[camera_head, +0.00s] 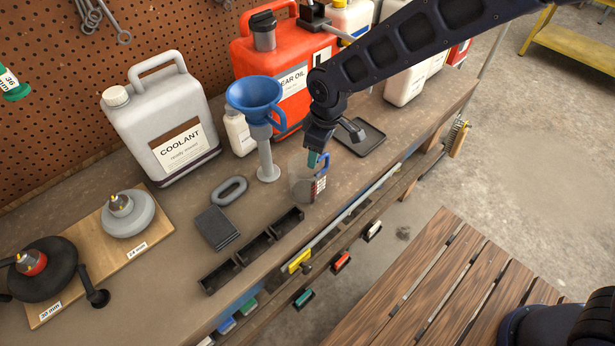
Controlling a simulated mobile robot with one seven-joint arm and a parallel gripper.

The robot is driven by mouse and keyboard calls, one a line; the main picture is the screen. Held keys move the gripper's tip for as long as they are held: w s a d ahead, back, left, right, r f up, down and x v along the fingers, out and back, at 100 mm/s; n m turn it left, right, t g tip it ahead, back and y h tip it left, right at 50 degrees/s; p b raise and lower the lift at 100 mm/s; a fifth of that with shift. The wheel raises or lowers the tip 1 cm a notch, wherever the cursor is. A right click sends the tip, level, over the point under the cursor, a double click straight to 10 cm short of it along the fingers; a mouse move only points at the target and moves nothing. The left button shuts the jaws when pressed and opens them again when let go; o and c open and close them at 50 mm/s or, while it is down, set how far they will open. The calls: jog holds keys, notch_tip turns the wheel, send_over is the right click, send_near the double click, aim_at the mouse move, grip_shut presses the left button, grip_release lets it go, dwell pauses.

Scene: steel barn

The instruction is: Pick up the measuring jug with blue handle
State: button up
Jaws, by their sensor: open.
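The measuring jug with blue handle (304,187) stands on the workbench, near its front edge. It is small and greyish, with a dark marked panel on its side. Its blue handle (323,161) is on the upper right. My gripper (319,163) is just above the jug, pointing down, with its fingertips close to the handle and rim. The gripper is open. I cannot tell whether a finger touches the jug, and part of the handle is hidden behind the gripper.
A blue funnel (255,93) on a grey stand is left of the jug. A black tray (360,138) lies to the right. Black bins (255,250) line the front edge. Coolant (165,120) and red gear oil (300,75) containers stand behind. A slatted wooden surface (445,285) is in front.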

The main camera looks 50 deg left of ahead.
aim_at(311, 174)
jog(key=shift+s+a+f, duration=0.15)
jog(key=shift+f, duration=1.35)
jog(key=shift+s+a+f, duration=0.15)
jog(key=shift+f, duration=1.35)
jog(key=shift+c, duration=0.2)
grip_shut()
